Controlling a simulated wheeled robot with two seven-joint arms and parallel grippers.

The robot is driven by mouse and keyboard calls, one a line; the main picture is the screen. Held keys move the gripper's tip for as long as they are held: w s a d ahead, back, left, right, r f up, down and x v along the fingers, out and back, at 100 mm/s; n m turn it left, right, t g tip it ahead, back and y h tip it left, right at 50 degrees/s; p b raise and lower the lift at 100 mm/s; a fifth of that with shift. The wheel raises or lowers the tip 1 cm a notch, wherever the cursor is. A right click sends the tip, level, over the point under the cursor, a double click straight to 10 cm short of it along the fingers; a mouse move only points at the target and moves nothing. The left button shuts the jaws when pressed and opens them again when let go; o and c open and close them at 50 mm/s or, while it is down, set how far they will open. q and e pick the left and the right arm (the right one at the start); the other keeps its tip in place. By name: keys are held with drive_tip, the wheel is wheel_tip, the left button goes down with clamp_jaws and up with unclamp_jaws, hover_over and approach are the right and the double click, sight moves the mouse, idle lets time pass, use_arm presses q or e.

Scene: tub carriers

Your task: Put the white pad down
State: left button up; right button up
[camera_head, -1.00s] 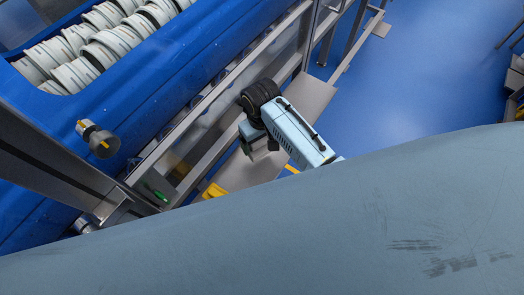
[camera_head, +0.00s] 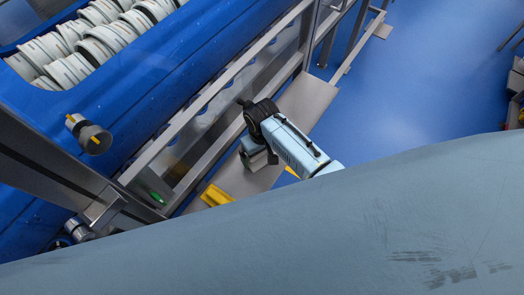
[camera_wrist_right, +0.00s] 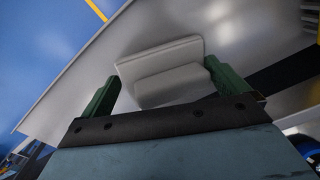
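The white pad (camera_wrist_right: 168,72) shows in the right wrist view as a pale, two-faced block. It lies between the two green fingers of my right gripper (camera_wrist_right: 162,82), and the fingertips appear to meet its left and right edges. In the head view my right gripper (camera_head: 260,158) points down over the grey metal shelf (camera_head: 306,100) beside the blue machine. There the pad is small and mostly hidden by the gripper. I cannot tell whether its underside touches the shelf. My left gripper is not in view.
A yellow object (camera_head: 215,195) lies on the shelf, left of the right gripper. A metal rail frame (camera_head: 215,85) and the blue machine (camera_head: 160,90) holding several white rolls (camera_head: 90,42) stand to the left. Open blue floor (camera_head: 420,80) lies to the right.

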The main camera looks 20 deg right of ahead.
drive_tip(key=shift+a, duration=0.1)
drive_tip(key=shift+r, duration=0.15)
wheel_tip(320, 180, up, 12)
drive_tip(key=p, duration=0.3)
drive_tip(key=shift+f, duration=0.2)
idle(0.4)
